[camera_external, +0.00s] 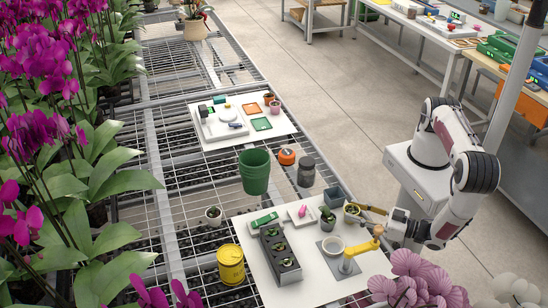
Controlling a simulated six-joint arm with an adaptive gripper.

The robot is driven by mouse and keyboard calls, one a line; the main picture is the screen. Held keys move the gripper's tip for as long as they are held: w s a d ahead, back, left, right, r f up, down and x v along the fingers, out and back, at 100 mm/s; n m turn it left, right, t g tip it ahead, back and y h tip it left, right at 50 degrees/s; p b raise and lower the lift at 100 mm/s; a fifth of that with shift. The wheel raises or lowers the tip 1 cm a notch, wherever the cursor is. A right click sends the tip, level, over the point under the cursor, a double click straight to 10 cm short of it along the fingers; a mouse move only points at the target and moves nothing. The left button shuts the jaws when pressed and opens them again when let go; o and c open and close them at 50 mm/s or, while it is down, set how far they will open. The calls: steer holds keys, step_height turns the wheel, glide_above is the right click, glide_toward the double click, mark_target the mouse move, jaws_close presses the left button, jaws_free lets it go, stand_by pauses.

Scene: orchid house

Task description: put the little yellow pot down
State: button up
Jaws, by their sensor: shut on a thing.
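The little yellow pot (351,216), small and dull yellowish with a green plant in it, is at the right side of the white board (262,257). My gripper (362,212) reaches in from the right and is shut on the pot. The pot looks upright. I cannot tell whether its base touches the board or hangs a little above it.
A dark planter (281,262) and yellow tin (231,265) are left. The front strip of the board looks clear.

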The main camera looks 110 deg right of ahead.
steer(key=shift+f, duration=0.2)
stand_by(0.3)
steer(key=o, duration=1.1)
steer(key=shift+s+a, duration=0.1)
steer(key=shift+a, duration=0.05)
steer(key=shift+v, duration=3.75)
steer(key=shift+o, duration=0.4)
steer(key=shift+s+f, duration=0.1)
steer(key=shift+f, duration=0.05)
